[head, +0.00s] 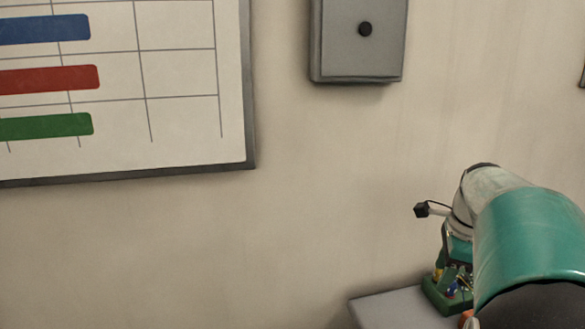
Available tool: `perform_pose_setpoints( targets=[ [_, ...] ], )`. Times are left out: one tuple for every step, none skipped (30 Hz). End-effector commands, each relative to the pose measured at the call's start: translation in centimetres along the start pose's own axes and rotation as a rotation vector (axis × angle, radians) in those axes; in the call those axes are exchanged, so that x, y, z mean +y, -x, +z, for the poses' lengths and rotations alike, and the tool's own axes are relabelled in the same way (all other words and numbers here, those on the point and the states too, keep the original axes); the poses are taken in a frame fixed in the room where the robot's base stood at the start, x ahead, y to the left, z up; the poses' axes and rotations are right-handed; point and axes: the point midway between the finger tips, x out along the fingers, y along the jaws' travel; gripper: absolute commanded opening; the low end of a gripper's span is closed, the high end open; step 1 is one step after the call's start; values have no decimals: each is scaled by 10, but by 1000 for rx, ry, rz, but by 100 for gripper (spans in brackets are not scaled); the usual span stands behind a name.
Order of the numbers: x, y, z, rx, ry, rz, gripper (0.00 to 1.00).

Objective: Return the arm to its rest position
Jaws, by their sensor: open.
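My arm shows at the lower right, with a large teal link in front and a pale wrist behind it. A small black camera sticks out to the left from the wrist. My gripper (454,274) points down below the wrist, small and partly covered by the arm. It is open. Its fingers are over or in front of a green holder (446,300) with small yellow and blue items; I cannot tell whether they touch. I see nothing clearly held.
The green holder stands on a light grey surface (392,308) at the bottom right. A wall board (190,120) with blue, red and green bars hangs at the upper left. A grey wall box (345,45) hangs at the top. The wall between is bare.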

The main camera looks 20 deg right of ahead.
Motion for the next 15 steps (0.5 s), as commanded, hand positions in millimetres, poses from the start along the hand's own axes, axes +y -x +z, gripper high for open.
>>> perform_pose_setpoints(
  targets=[
    [15,2,29,-21,160,-19,46],
    [24,1,44,-29,260,-32,46],
    [37,1,64,-37,397,-48,46],
    [47,1,79,-42,501,-62,46],
    [58,0,92,-45,604,-76,46],
    [73,-1,109,-47,741,-95,46],
    [85,-1,121,-46,844,-111,46],
    [97,-2,133,-44,947,-127,46],
    [114,-3,148,-38,1085,-150,46],
    [127,-5,157,-32,1188,-166,46],
    [140,-6,166,-23,1291,-185,46],
    [158,-8,177,-9,1429,-208,46],
    [171,-10,185,3,1532,-227,46],
    [184,-12,191,17,1630,-245,46],
    [200,-16,198,40,1757,-267,46]
  ],
)
